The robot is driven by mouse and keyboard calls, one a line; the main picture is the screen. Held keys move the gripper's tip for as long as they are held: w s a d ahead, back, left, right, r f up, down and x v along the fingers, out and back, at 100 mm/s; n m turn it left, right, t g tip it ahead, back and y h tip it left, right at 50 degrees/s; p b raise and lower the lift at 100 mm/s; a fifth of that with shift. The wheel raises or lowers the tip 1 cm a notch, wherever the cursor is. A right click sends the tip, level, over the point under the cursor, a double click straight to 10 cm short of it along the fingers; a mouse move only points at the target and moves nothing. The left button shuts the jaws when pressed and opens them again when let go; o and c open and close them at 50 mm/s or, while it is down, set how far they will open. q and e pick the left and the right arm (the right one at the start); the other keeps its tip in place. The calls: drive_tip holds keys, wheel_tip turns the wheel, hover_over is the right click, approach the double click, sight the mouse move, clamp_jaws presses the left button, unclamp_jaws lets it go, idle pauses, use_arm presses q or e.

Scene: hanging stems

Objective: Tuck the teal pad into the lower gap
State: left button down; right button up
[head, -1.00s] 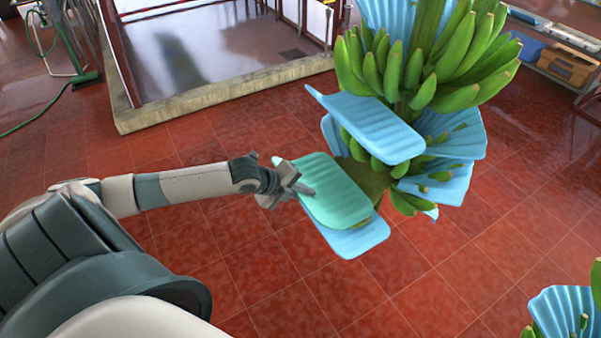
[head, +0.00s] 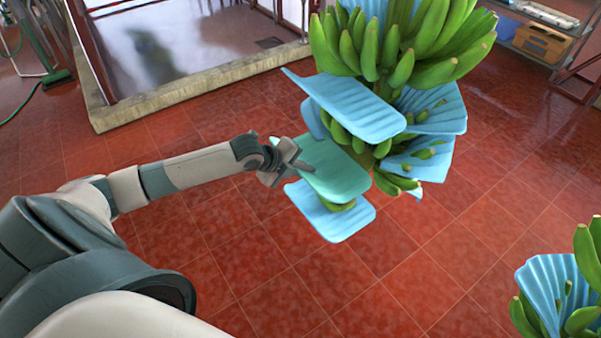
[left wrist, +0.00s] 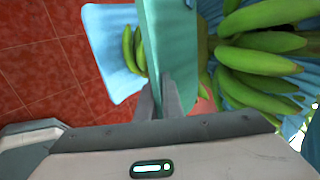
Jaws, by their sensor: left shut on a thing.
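The teal pad (head: 336,172) is a ribbed, slightly curved sheet. My left gripper (head: 290,162) is shut on its left edge. In the left wrist view the fingers (left wrist: 160,98) pinch the teal pad (left wrist: 168,45), seen nearly edge-on. The pad lies between a blue pad above (head: 350,105) and a blue pad below (head: 332,214) on the hanging banana stem. Small green bananas (left wrist: 137,48) show between the teal pad and the lower blue pad. The pad's inner end is partly hidden by the upper blue pad. My right gripper is not in view.
Large green banana hands (head: 400,45) hang above, with more blue pads (head: 430,108) at the stem's right. A second stem with a blue pad (head: 545,290) is at the lower right. Red tiled floor (head: 250,260) lies open below.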

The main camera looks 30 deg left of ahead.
sight(330, 165)
use_arm(q)
drive_tip(key=shift+w+d+f+b, duration=0.15)
drive_tip(key=shift+w+d, duration=0.25)
drive_tip(key=shift+w, duration=0.6)
drive_tip(key=shift+w+d+r+b, duration=0.1)
drive_tip(key=shift+w+d+b, duration=0.3)
drive_tip(key=shift+w, duration=0.65)
drive_tip(key=shift+w+d+f+b, duration=0.1)
drive_tip(key=shift+w+d, duration=0.35)
drive_tip(key=shift+w, duration=0.55)
drive_tip(key=shift+f, duration=0.3)
drive_tip(key=c, duration=1.8)
unclamp_jaws()
drive_tip(key=shift+b+v, duration=2.4)
drive_tip(key=shift+v, duration=6.3)
